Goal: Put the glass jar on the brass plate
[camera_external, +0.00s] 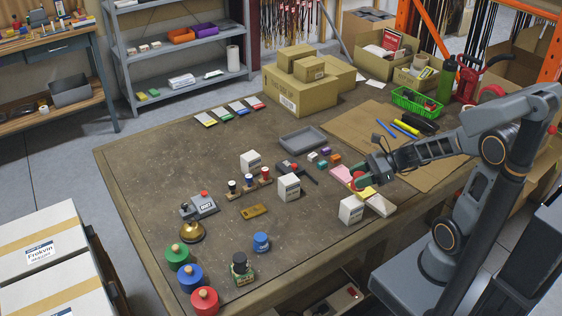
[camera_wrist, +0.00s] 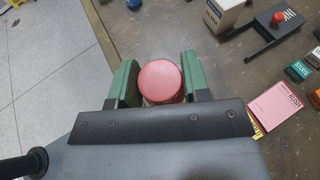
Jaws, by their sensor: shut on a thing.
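My gripper (camera_wrist: 160,82) is shut on a jar with a round red lid (camera_wrist: 160,80), held between its two green fingers; the lid hides most of the body. In the external view my gripper (camera_external: 360,178) and the red lid (camera_external: 357,183) show at the right part of the table, above or beside the pink and yellow pads; the height is hard to tell. A small flat brass plate (camera_external: 255,210) lies bare on the table, left of my gripper and nearer the front.
White boxes (camera_external: 289,188) (camera_external: 351,210) stand between my gripper and the plate. A wooden holder (camera_external: 249,189) with stamps is behind the plate.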

